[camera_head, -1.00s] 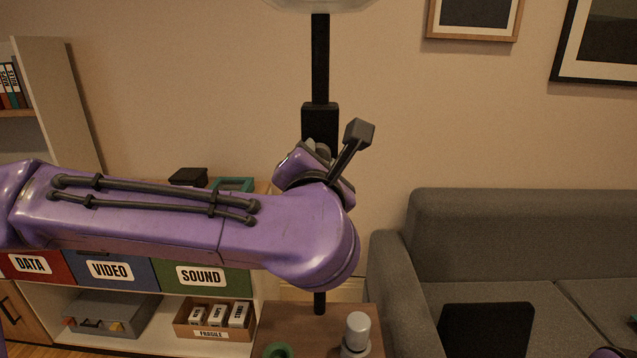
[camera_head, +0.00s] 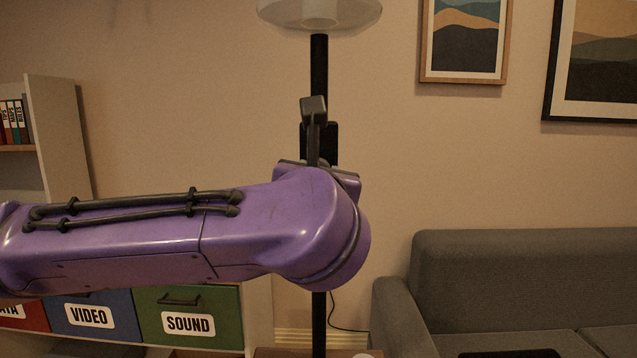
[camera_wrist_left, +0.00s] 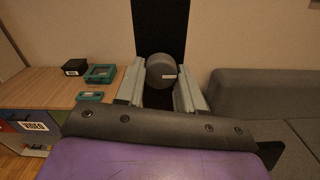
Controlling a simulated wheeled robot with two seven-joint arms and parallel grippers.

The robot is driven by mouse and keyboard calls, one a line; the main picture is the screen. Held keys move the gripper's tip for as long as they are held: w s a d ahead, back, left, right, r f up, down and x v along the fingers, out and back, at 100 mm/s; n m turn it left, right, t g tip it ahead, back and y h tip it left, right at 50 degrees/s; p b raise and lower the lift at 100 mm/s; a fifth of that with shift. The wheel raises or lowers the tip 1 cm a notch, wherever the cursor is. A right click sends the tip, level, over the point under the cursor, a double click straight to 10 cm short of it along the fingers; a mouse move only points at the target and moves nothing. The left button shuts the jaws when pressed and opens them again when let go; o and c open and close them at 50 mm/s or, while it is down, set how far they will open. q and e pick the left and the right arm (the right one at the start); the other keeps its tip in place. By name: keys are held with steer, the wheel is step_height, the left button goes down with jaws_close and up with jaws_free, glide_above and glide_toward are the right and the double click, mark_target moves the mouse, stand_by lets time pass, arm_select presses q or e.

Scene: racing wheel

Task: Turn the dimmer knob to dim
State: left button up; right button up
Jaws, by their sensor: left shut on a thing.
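The dimmer knob (camera_wrist_left: 162,68) is a dark grey round knob with a small pale mark on its face. It sits on a black panel (camera_wrist_left: 160,25) in the left wrist view. My left gripper (camera_wrist_left: 161,77) has its two grey fingers on either side of the knob, shut on it. In the head view the panel shows as a black box (camera_head: 333,142) on the black lamp pole (camera_head: 319,65). My purple left arm and wrist hide the knob and fingers there. The lamp's pale shade (camera_head: 345,14) is cut by the top edge. My right gripper is out of view.
A grey sofa (camera_head: 500,275) stands at the right. A cabinet with labelled drawers, including a green one (camera_head: 190,310), is at lower left. In the wrist view a wooden top (camera_wrist_left: 60,88) holds a black box (camera_wrist_left: 75,67) and teal cases (camera_wrist_left: 102,73).

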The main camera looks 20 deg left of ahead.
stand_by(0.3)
arm_select(q)
steer(key=o, duration=1)
steer(key=shift+o, duration=0.2)
steer(key=b+v, duration=0.1)
steer(key=v, duration=0.9)
steer(key=shift+s, duration=0.25)
